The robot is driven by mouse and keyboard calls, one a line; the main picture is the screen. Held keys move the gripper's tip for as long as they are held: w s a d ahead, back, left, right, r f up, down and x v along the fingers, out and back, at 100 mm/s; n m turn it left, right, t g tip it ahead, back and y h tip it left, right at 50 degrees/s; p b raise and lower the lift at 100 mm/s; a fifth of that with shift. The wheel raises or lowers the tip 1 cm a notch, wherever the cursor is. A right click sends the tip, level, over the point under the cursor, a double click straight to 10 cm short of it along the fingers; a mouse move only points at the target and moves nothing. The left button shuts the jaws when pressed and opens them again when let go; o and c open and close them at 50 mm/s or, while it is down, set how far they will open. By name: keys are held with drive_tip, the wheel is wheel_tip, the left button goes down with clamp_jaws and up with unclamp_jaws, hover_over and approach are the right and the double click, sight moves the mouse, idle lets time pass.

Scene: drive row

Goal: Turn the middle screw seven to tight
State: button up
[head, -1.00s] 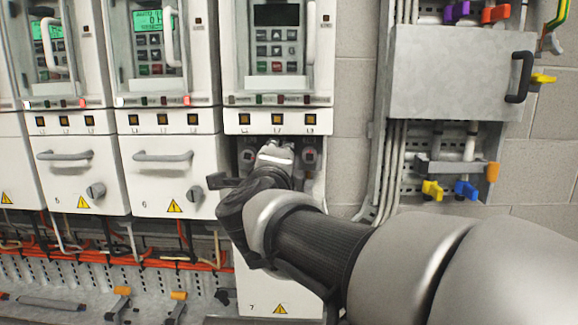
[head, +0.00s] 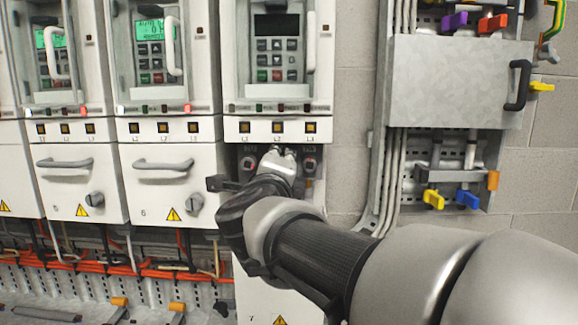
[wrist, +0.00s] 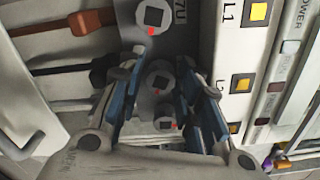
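Unit seven's recessed terminal bay holds a row of round screws with dark square sockets and red marks. In the wrist view the middle screw (wrist: 160,77) lies between the two blue-padded fingers of my gripper (wrist: 161,82). Narrow gaps show between it and the fingers, which look open around it; contact cannot be told. The other screws are one above (wrist: 154,16) and one below (wrist: 165,119), the latter also between the fingers in the picture. In the head view my gripper (head: 283,157) covers the middle screw; the left screw (head: 249,162) and right screw (head: 309,164) show beside it.
Closed drive units with handles, such as unit six (head: 163,185), stand to the left. A dark lever-like part (head: 222,183) sticks out left of my wrist. A grey box (head: 455,85) with a black handle is on the right wall. Orange cables (head: 160,271) run below.

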drive_tip(key=s, duration=1.2)
drive_tip(key=shift+a, duration=0.2)
drive_tip(key=s+d+f+n+g+y, duration=0.2)
drive_tip(key=s+f+n+g+y, duration=0.15)
drive_tip(key=f+n, duration=0.5)
drive_tip(key=s+d+f+n+g+y, duration=0.25)
drive_tip(key=s+f+n+g, duration=0.2)
drive_tip(key=f+n, duration=0.4)
drive_tip(key=s+d+f+n+g+h, duration=0.5)
drive_tip(key=s+d+f, duration=0.7)
drive_tip(key=s, duration=0.2)
drive_tip(key=shift+d, duration=0.4)
